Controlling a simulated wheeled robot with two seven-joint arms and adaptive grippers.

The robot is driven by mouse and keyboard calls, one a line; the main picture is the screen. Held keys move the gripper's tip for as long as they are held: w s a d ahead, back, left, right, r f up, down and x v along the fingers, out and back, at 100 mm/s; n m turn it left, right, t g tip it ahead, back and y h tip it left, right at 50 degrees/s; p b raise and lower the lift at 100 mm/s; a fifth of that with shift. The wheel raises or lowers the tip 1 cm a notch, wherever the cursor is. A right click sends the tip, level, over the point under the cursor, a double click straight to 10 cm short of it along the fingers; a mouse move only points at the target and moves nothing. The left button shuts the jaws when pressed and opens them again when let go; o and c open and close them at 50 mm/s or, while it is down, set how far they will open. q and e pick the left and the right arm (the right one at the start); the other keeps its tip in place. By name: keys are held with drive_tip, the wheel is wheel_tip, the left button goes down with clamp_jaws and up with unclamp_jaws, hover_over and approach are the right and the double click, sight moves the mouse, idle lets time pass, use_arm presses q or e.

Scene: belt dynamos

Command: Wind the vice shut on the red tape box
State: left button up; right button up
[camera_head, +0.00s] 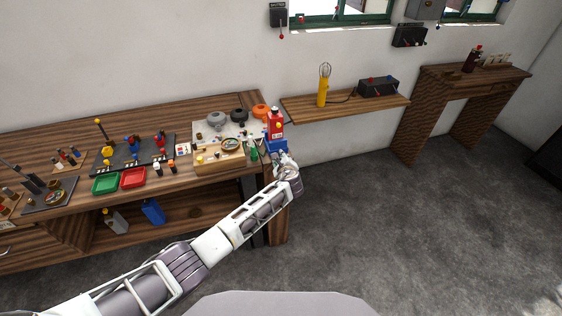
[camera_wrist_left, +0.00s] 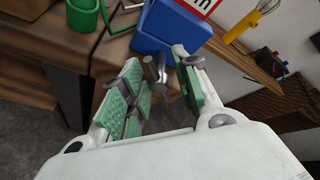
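The blue vice (camera_head: 275,144) is at the right end of the long workbench, partly hidden behind my left gripper. The red tape box (camera_head: 276,121) stands upright in its top. In the left wrist view the vice body (camera_wrist_left: 168,28) is just beyond the fingertips, with a corner of the red and white box (camera_wrist_left: 203,5) above it. My left gripper (camera_head: 285,163) is at the vice's front. Its green-padded fingers (camera_wrist_left: 157,68) are spread apart, with the grey metal vice handle (camera_wrist_left: 156,76) between them; I cannot tell whether they touch it. My right gripper is out of view.
A green bin (camera_head: 105,184) and a red bin (camera_head: 133,178) are farther left. A wall shelf (camera_head: 345,105) holds a yellow lamp (camera_head: 323,86). The floor on the right is clear.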

use_arm(q)
drive_tip(key=shift+s+f, duration=0.1)
drive_tip(key=shift+s, duration=0.05)
drive_tip(key=shift+s, duration=0.1)
drive_tip(key=v, duration=1.1)
drive_tip(key=shift+s+r, duration=0.2)
drive_tip(key=shift+r, duration=0.1)
idle(0.5)
drive_tip(key=shift+d, duration=0.15)
idle(0.5)
